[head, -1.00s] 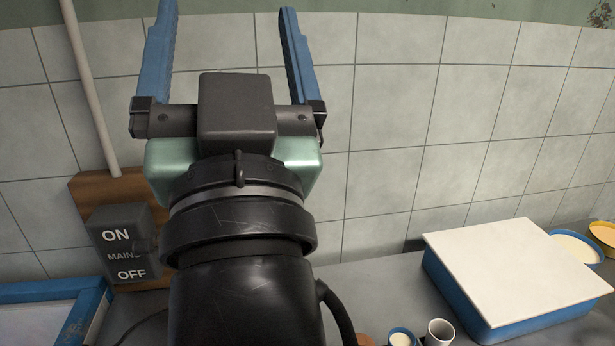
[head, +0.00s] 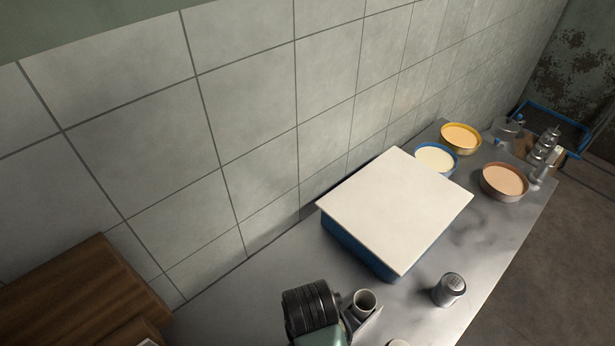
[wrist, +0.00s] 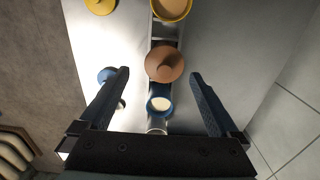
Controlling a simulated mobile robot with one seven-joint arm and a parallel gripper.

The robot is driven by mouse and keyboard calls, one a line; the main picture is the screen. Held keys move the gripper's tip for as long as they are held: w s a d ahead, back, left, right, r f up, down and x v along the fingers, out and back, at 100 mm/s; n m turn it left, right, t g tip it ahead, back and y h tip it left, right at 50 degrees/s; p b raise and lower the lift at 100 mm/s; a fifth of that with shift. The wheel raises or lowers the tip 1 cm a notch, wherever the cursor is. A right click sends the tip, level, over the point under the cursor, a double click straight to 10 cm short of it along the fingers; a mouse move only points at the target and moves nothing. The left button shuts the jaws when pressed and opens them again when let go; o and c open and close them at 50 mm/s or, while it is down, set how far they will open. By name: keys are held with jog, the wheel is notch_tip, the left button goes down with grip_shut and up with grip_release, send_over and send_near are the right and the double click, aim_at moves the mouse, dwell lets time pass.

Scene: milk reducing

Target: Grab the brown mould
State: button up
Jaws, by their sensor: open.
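A brown round piece with a central knob (wrist: 165,62) lies ahead, between and beyond my fingertips in the wrist view. I cannot tell whether it is the brown mould or a lid. My gripper (wrist: 160,73) is open and empty, its two blue fingers wide apart. In the head view only part of my wrist (head: 309,312) shows at the bottom edge; the fingers are hidden. A brown-rimmed round dish with pale orange contents (head: 505,181) stands at the far right of the grey counter.
A blue-rimmed round dish (head: 436,159) and a yellow one (head: 461,138) stand behind a blue box with a white top (head: 395,205). A metal canister (head: 449,289) and a small cup (head: 364,302) stand near my wrist. The tiled wall (head: 240,130) borders the counter.

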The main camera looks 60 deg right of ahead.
jog(key=shift+w+f+p, duration=0.15)
jog(key=shift+f+p, duration=0.2)
jog(key=shift+f, duration=1.75)
jog(key=shift+w+f+p, duration=0.15)
jog(key=shift+f+p, duration=0.2)
jog(key=shift+f, duration=1.7)
jog(key=c, duration=1.4)
